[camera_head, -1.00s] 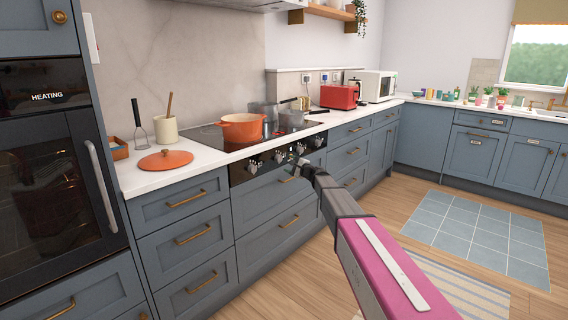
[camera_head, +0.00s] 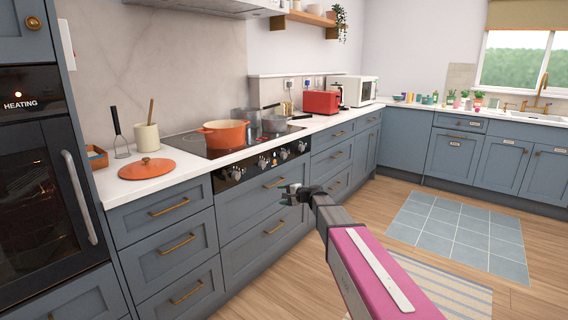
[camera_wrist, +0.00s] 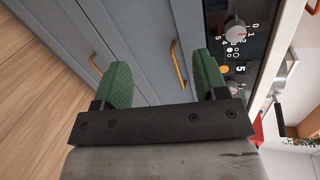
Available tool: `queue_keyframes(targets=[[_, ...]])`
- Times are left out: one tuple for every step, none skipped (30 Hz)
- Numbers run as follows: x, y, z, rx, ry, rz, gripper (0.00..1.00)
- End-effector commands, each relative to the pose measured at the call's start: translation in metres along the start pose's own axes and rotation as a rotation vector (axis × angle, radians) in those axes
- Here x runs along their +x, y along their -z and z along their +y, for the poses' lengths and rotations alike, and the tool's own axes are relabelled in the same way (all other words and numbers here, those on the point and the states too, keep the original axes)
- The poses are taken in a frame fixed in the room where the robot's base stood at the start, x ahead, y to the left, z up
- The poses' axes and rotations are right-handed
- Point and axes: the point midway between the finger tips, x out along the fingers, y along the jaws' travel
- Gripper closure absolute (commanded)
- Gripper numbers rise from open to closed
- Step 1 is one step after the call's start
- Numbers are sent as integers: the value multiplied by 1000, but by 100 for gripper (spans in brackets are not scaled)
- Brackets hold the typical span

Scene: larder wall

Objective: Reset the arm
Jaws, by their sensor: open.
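My gripper (camera_head: 284,194) is in front of the drawers below the hob, at the end of my pink and grey arm. In the wrist view my gripper (camera_wrist: 164,82) shows two green finger pads set wide apart with nothing between them. Past the fingers are blue-grey drawer fronts, a brass handle (camera_wrist: 178,65) and a stove knob (camera_wrist: 236,34). The gripper is apart from the drawers as far as I can see.
An orange pot (camera_head: 225,132) stands on the black hob (camera_head: 190,146). Its orange lid (camera_head: 147,168) lies on the white counter to the left. A red toaster (camera_head: 321,102) and a white microwave (camera_head: 352,90) stand farther right. The wooden floor (camera_head: 380,185) is clear around a blue tiled mat (camera_head: 460,232).

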Motion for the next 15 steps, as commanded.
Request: queue_keyframes(targets=[[-19, -18, 22, -50, -69, -8, 34], [-27, -25, 36, -82, -115, -16, 34], [-40, -35, 54, -125, -179, -25, 34], [-49, -42, 68, -158, -228, -34, 34], [-59, -49, 81, -191, -278, -42, 34], [-73, -58, 99, -233, -346, -55, 34], [-84, -64, 112, -263, -397, -65, 34], [-95, -71, 125, -292, -449, -76, 34], [-111, -80, 142, -331, -518, -90, 34], [-123, -86, 154, -359, -571, -102, 34], [-136, -92, 166, -386, -623, -112, 34], [-154, -99, 181, -420, -694, -129, 34], [-168, -105, 192, -445, -748, -141, 34], [-182, -111, 203, -469, -802, -154, 34], [-200, -118, 216, -498, -871, -171, 34]])
